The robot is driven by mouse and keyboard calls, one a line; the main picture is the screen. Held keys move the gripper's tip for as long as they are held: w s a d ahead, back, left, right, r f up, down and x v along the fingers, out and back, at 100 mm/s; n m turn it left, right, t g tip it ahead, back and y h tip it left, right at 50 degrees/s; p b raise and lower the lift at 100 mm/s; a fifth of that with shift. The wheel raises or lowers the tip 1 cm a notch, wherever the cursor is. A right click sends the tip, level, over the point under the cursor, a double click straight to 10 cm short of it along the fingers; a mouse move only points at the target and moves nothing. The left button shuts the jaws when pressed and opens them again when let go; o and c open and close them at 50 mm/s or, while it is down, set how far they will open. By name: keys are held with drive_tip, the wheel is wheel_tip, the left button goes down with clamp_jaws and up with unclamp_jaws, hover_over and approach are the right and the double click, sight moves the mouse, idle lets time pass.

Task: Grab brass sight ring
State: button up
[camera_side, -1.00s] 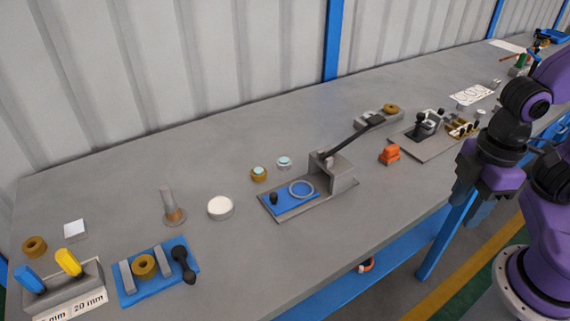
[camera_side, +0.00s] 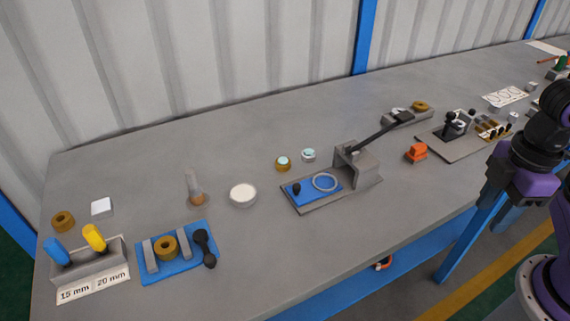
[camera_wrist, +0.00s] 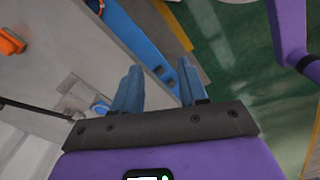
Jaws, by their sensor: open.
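A small brass ring with a pale glassy centre (camera_side: 283,163), which looks like the brass sight ring, lies on the grey bench in the side view. It sits beside a similar silver-rimmed piece (camera_side: 308,155), left of and behind the blue-plated press fixture (camera_side: 325,183). My gripper is at the right of the side view, past the bench's front edge and far from the ring. In the wrist view my gripper (camera_wrist: 158,88) is open, with nothing between its two blue-grey fingers. I cannot make out the brass ring in the wrist view.
The press's long dark lever (camera_side: 382,131) rises toward the back right. An orange block (camera_side: 416,152) stands between my arm and the press. A white round dish (camera_side: 243,195) and a clear tube (camera_side: 194,187) stand left of the ring. Bench behind the ring is clear.

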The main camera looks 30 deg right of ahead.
idle(0.3)
drive_tip(key=o, duration=0.7)
drive_tip(key=shift+c, duration=0.2)
